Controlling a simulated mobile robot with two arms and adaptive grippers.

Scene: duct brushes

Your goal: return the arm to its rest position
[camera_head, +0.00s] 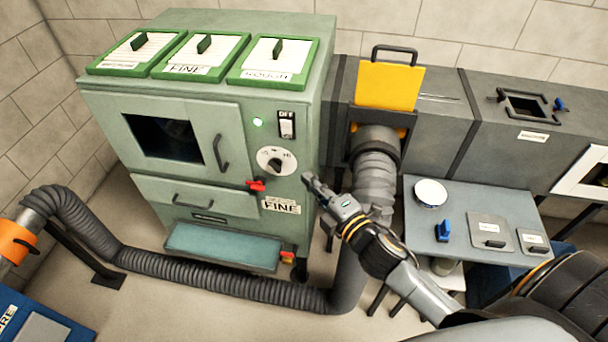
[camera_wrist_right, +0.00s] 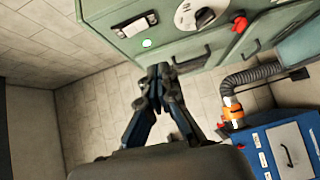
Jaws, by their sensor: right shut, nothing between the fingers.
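My right arm comes in from the lower right in the head view. Its gripper (camera_head: 312,184) is in front of the right part of the green cabinet (camera_head: 240,125), just below the round dial (camera_head: 276,160) and near the red latch (camera_head: 256,185). In the right wrist view the fingers of this gripper (camera_wrist_right: 158,72) are closed together at the tips, with nothing between them. The cabinet face shows beyond the fingers there, with its green light (camera_wrist_right: 147,43). I cannot tell from these views whether the gripper touches the cabinet. My left gripper is not in view.
A ribbed grey hose (camera_head: 215,283) runs along the floor to an orange collar (camera_head: 15,241) by a blue unit (camera_head: 40,322). A grey side table (camera_head: 470,205) with a white round lid (camera_head: 431,193) and a blue clip (camera_head: 443,230) stands beside my right arm.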

